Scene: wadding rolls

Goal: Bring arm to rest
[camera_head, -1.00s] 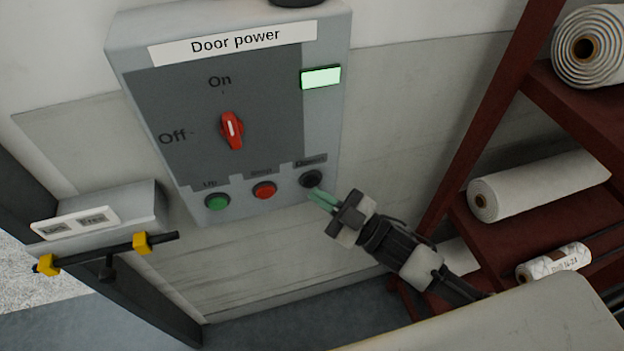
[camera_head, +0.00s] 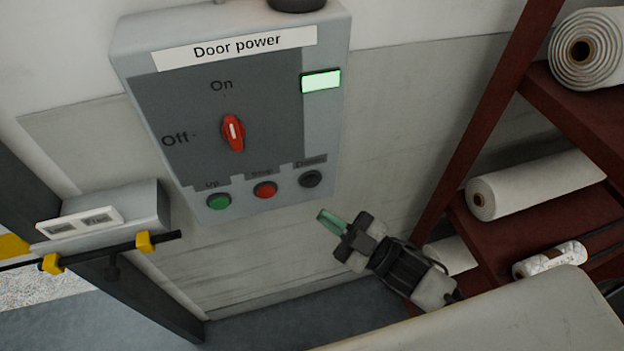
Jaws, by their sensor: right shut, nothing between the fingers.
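My right gripper (camera_head: 323,216) has green fingertips and is shut with nothing between them. It hangs in the air below and to the right of the black button (camera_head: 311,179), apart from the panel. The grey Door power box (camera_head: 325,140) is on the wall, with its red switch (camera_head: 233,132) upright toward On. A green button (camera_head: 219,202) and a red button (camera_head: 265,190) sit in the same row. The lamp (camera_head: 320,81) at upper right glows pale green. My left gripper is not in view.
A dark red rack (camera_head: 480,130) with white rolls (camera_head: 535,185) stands at right, close to my right arm. A pale surface (camera_head: 500,315) lies at the front. At left are a black bar with yellow clamps (camera_head: 144,241) and a label (camera_head: 80,227). The wall below the box is clear.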

